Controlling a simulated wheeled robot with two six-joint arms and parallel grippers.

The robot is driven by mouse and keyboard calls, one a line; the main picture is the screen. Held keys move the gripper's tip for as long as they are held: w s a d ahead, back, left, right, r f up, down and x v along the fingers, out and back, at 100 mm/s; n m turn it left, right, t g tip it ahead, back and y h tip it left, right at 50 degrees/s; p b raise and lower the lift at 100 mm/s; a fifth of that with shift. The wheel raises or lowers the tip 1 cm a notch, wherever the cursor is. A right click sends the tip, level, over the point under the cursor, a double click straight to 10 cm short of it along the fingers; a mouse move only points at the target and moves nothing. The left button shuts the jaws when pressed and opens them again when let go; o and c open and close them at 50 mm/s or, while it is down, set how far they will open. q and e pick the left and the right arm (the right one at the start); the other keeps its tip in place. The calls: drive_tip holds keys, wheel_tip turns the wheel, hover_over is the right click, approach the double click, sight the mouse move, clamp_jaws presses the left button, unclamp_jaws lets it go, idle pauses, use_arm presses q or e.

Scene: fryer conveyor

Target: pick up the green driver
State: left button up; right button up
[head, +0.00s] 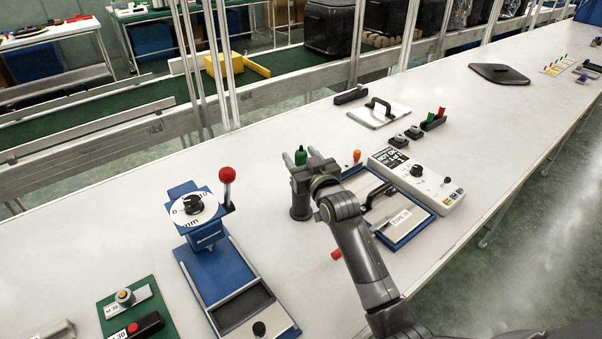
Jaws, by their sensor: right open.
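The green driver (300,156) shows as a small green piece on the white table, just beyond my right gripper. My right gripper (301,163) is open, and its fingers point away from me, toward the back of the table. The green piece shows between the two fingertips. The gripper hides its lower part, and I cannot tell whether the fingers touch it. My left gripper is not in view.
An orange piece (357,155) and a red piece (336,255) lie near my right arm. A blue press with a red-knobbed lever (227,175) stands left. A blue-edged tray (408,238) and white control box (440,190) are right. The table between press and gripper is clear.

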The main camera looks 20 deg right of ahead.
drive_tip(key=shift+w, duration=0.1)
drive_tip(key=c, duration=1.1)
drive_tip(key=shift+r, duration=0.1)
clamp_jaws()
